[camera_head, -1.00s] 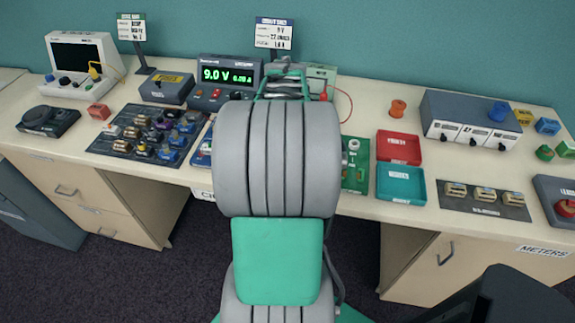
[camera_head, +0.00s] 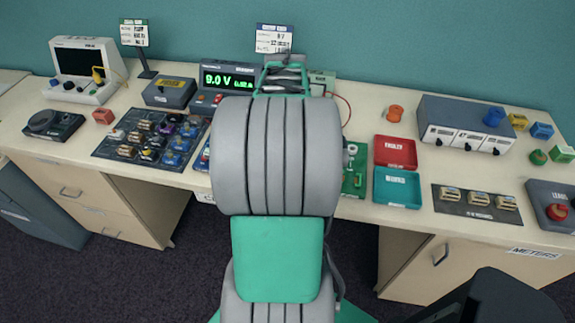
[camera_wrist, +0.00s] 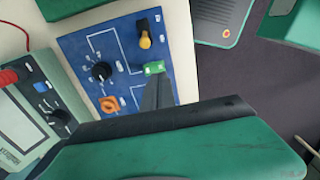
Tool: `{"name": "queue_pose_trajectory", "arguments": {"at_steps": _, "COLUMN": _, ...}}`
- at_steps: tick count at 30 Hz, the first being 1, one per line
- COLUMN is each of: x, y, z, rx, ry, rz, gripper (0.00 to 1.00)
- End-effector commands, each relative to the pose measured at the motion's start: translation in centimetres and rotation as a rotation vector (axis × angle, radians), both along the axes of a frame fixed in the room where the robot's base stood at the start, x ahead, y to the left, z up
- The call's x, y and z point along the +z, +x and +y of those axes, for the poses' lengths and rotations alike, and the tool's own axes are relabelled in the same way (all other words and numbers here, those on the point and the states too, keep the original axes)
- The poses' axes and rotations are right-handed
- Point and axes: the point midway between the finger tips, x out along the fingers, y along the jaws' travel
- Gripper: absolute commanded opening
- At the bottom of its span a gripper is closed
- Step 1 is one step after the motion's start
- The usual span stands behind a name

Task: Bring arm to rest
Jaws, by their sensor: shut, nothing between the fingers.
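My arm (camera_head: 277,155) rises in the middle of the head view, its grey and green links covering the front of the bench. My gripper is hidden behind it there. In the wrist view, my gripper (camera_wrist: 158,80) shows as dark fingers pressed together, shut and empty. The fingers point over a blue panel (camera_wrist: 85,55) with a black knob, an orange knob (camera_wrist: 109,106) and a yellow part (camera_wrist: 144,36). A small green block (camera_wrist: 154,68) is by the fingertips; I cannot tell if they touch it.
A power supply (camera_head: 228,80) reading 9.0 V stands behind my arm. A parts mat (camera_head: 150,138) lies left. Red (camera_head: 396,151) and teal (camera_head: 397,188) trays and a meter box (camera_head: 463,125) are right. A dark chair-like shape (camera_head: 495,297) is at lower right.

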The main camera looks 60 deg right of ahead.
Motion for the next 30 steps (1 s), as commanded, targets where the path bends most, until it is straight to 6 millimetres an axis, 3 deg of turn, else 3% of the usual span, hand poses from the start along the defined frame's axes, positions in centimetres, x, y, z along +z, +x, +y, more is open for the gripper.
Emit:
{"name": "queue_pose_trajectory", "arguments": {"at_steps": 5, "x": 1.8, "y": 0.0, "z": 0.0, "rx": 0.000, "ry": -0.001, "rz": 0.000, "gripper": 0.00}}
{"name": "queue_pose_trajectory", "arguments": {"at_steps": 18, "x": 1.7, "y": 0.0, "z": 0.0, "rx": 0.000, "ry": 0.000, "rz": 0.000, "gripper": 0.00}}
{"name": "queue_pose_trajectory", "arguments": {"at_steps": 20, "x": 1.7, "y": 0.0, "z": 0.0, "rx": -0.081, "ry": -0.001, "rz": 0.000, "gripper": 0.00}}
{"name": "queue_pose_trajectory", "arguments": {"at_steps": 25, "x": 1.4, "y": 0.4, "z": -0.6, "rx": -0.496, "ry": -0.021, "rz": -0.024, "gripper": 0.00}}
{"name": "queue_pose_trajectory", "arguments": {"at_steps": 30, "x": -1.3, "y": -1.2, "z": 1.7, "rx": -0.882, "ry": 0.002, "rz": 0.007, "gripper": 0.00}}
